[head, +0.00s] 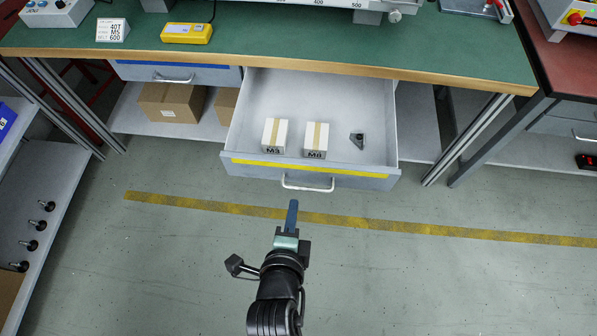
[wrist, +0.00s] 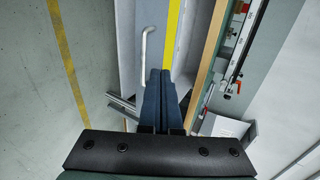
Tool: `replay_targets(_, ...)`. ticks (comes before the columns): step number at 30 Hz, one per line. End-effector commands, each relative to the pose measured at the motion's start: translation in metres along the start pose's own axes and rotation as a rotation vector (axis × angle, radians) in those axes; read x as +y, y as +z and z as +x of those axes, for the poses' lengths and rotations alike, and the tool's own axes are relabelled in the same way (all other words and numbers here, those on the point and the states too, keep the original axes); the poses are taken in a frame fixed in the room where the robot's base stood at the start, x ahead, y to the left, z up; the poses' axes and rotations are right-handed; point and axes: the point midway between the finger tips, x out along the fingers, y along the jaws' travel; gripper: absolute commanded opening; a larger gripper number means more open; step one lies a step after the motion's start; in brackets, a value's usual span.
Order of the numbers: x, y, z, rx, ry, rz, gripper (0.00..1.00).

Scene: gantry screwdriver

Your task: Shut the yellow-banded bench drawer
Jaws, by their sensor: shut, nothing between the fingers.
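The yellow-banded bench drawer (head: 310,172) is pulled well out from under the green bench in the head view. Its front carries a yellow stripe and a pale bar handle (head: 307,184). Two white boxes marked M3 (head: 274,135) and M6 (head: 316,139) and a small dark part (head: 357,140) lie inside. My gripper (head: 292,203) is shut and empty, just in front of the drawer front, a little left of the handle. In the wrist view my gripper (wrist: 160,75) points along the drawer front, with the handle (wrist: 147,55) and yellow band (wrist: 171,35) close by. Contact cannot be told.
The green bench top (head: 270,42) overhangs the drawer. A second, blue-grey drawer (head: 180,74) to the left is shut. Cardboard boxes (head: 172,102) stand on the lower shelf. Bench legs (head: 470,140) flank the drawer. The floor in front, with a yellow line (head: 400,225), is clear.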

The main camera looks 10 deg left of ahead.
Motion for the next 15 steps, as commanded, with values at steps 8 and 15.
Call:
replay_targets(8, 0.0, 0.001, 0.055, -0.001, -0.002, -0.002, 0.0)
replay_targets(15, -0.014, 0.001, 0.086, -0.001, -0.003, -0.001, 0.0)
